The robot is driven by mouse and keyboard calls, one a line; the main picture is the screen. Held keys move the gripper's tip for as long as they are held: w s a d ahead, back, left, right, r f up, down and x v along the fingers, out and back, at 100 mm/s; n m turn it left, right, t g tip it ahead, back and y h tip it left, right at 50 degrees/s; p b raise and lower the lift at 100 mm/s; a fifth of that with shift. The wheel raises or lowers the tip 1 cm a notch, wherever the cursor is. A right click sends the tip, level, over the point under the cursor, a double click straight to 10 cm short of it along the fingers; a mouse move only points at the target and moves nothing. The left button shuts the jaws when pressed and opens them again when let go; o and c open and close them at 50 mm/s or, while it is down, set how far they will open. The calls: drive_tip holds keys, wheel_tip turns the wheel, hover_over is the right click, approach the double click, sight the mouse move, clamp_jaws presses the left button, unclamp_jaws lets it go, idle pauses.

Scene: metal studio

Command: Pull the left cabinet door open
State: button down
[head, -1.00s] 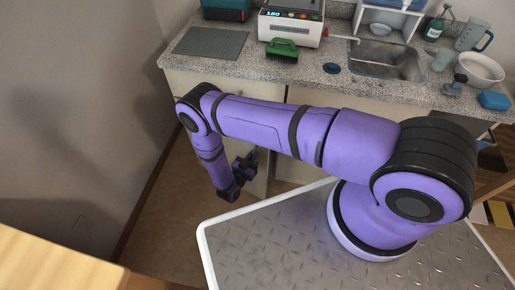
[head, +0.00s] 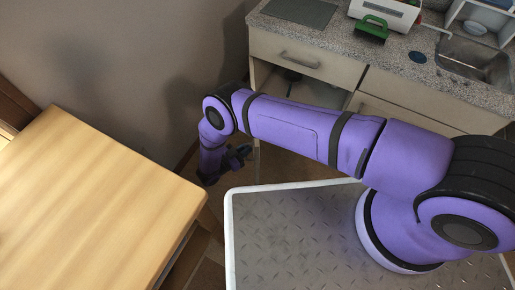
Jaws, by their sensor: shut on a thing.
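The left cabinet's compartment (head: 270,80) shows open below a drawer in the head view, with its dark inside and a shelf visible. The left cabinet door (head: 257,165) stands swung out towards me, seen nearly edge-on as a thin pale strip beside my gripper. My purple arm hides most of it. My gripper (head: 244,152) is at the door's outer side, shut on its handle. The handle itself is hidden by the dark fingers.
A drawer (head: 300,58) with a bar handle is closed above the compartment. A wooden table (head: 90,190) stands close at left, near my arm. Bare wall lies behind.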

drive_tip(key=w+a+m+g+h, duration=0.1)
drive_tip(key=a+g, duration=0.1)
drive_tip(key=a, duration=0.5)
drive_tip(key=shift+w+m, duration=0.4)
drive_tip(key=c, duration=1.2)
unclamp_jaws()
